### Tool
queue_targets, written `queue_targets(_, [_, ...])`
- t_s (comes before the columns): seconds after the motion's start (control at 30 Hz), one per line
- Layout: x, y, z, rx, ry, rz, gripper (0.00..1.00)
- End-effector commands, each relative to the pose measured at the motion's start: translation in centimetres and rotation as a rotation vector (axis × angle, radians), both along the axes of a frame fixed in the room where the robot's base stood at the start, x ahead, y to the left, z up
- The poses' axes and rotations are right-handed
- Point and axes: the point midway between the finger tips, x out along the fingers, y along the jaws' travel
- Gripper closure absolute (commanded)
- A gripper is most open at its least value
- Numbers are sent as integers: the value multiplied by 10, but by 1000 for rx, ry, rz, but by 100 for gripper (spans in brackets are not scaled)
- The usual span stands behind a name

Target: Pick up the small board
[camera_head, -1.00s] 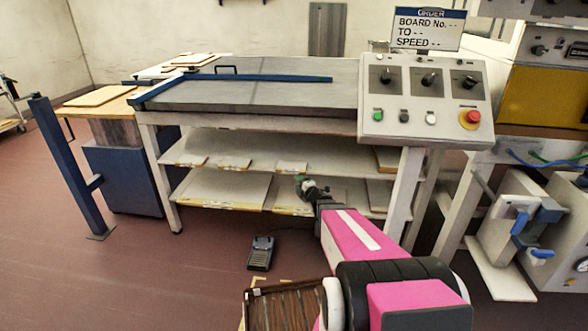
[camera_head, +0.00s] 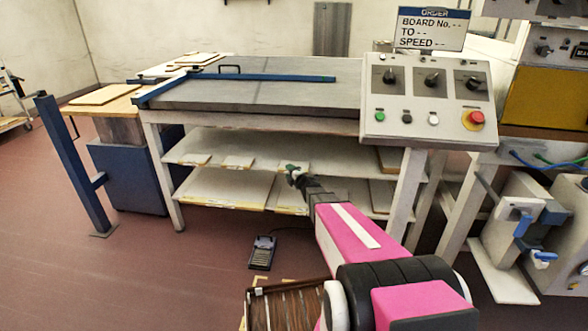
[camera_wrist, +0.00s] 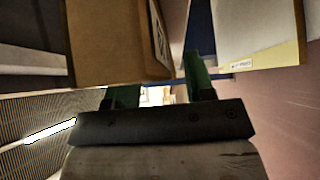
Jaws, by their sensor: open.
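Small pale boards with labelled front edges lie on the upper shelf under the bench, one at the left (camera_head: 194,160) and one to its right (camera_head: 238,162). My gripper (camera_head: 293,171) is at the front edge of this upper shelf, right of those two, and hides part of what lies behind it. In the wrist view its two green fingers (camera_wrist: 162,78) are apart, with nothing held between them. A brown panel (camera_wrist: 115,42) fills the upper left there, close to the fingers. I cannot tell which board it is.
Larger boards (camera_head: 228,188) lie on the lower shelf; a pale one with a yellow labelled edge (camera_wrist: 262,38) shows at right in the wrist view. A control panel (camera_head: 425,100) stands at the bench's right. A blue post (camera_head: 72,165) stands left. A foot pedal (camera_head: 262,252) is on the floor.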

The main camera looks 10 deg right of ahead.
Motion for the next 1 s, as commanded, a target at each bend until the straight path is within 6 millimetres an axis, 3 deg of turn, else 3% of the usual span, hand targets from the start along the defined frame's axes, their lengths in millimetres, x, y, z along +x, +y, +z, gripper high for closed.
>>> queue_targets(0.1, [11,4,-1,0,1,-1,51])
queue_targets(0.3, [11,4,0,1,1,-1,51])
queue_targets(0.33, [11,4,-1,1,1,-1,58])
queue_targets(0.47, [10,4,0,1,1,-1,100])
queue_targets(1.0, [11,7,5,1,1,-2,100])
